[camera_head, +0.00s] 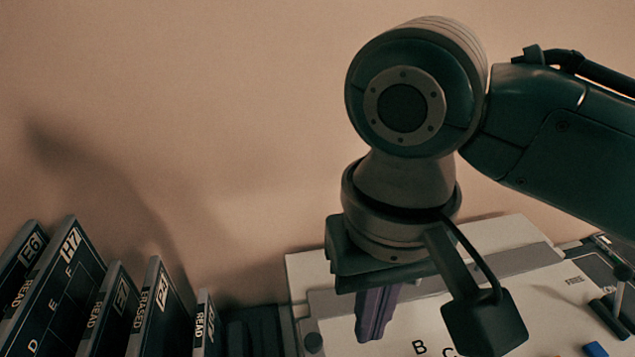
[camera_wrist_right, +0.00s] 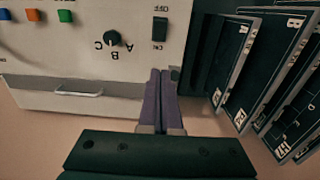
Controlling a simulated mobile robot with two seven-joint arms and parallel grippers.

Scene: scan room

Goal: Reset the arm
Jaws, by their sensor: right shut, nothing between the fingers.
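My right arm comes in from the right in the head view. My right gripper (camera_head: 372,318) points down, with its purple fingers above the front of a white machine (camera_head: 510,318). In the right wrist view the two purple fingers of the right gripper (camera_wrist_right: 160,78) lie side by side, shut, with nothing between them. They are near the machine's ON/OFF switch (camera_wrist_right: 159,29); I cannot tell whether they touch the panel. My left gripper is in neither view.
Several dark labelled folders (camera_head: 55,285) stand upright at the lower left; they also show at the right of the wrist view (camera_wrist_right: 262,75). The machine panel has a black A-B-C knob (camera_wrist_right: 112,38), a green button (camera_wrist_right: 66,16) and a handle (camera_wrist_right: 78,92). A plain wall (camera_head: 200,110) is behind.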

